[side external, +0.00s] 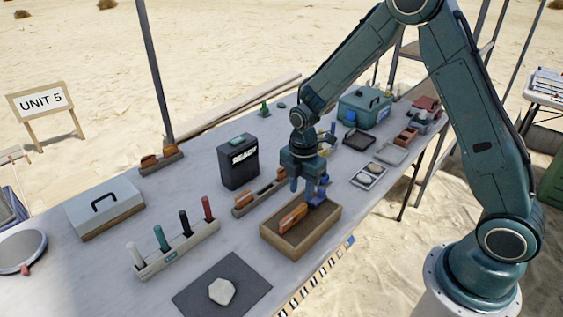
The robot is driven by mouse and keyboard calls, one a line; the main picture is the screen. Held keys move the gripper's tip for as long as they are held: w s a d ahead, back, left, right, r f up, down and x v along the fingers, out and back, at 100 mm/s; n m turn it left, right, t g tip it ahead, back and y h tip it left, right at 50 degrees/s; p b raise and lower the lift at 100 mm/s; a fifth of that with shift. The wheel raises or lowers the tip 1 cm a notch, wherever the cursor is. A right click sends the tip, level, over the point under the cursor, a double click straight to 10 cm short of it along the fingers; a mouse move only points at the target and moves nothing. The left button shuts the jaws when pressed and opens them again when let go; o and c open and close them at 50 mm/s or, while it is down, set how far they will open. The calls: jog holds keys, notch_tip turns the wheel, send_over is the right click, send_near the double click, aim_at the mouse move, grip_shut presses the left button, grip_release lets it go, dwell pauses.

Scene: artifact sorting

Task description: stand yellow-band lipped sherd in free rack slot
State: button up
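An orange-brown sherd (291,219) leans in a shallow wooden tray (270,240) at the middle front. Any yellow band or lip on it is too small to make out. My gripper (307,192) points down over the back of the tray, just above and right of this sherd. A small blue piece shows beside the fingers, and I cannot tell what it is. Whether the fingers hold anything is unclear. A low wooden rack (241,211) just behind the tray holds orange-brown sherds. A second rack (147,171) at the back left also holds orange sherds. Their slots are hard to make out.
A black box (238,168) stands behind the near rack. A marker holder (178,249), a dark mat (197,296) with a pale stone, and a lidded case (105,208) are left. A teal toolbox (364,107) and small trays stand right.

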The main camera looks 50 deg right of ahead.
aim_at(301, 206)
jog(key=shift+f, duration=0.95)
jog(key=shift+s+a+f, duration=0.1)
jog(key=shift+s+f, duration=0.1)
jog(key=shift+f, duration=2.35)
jog(key=shift+c, duration=0.4)
grip_shut()
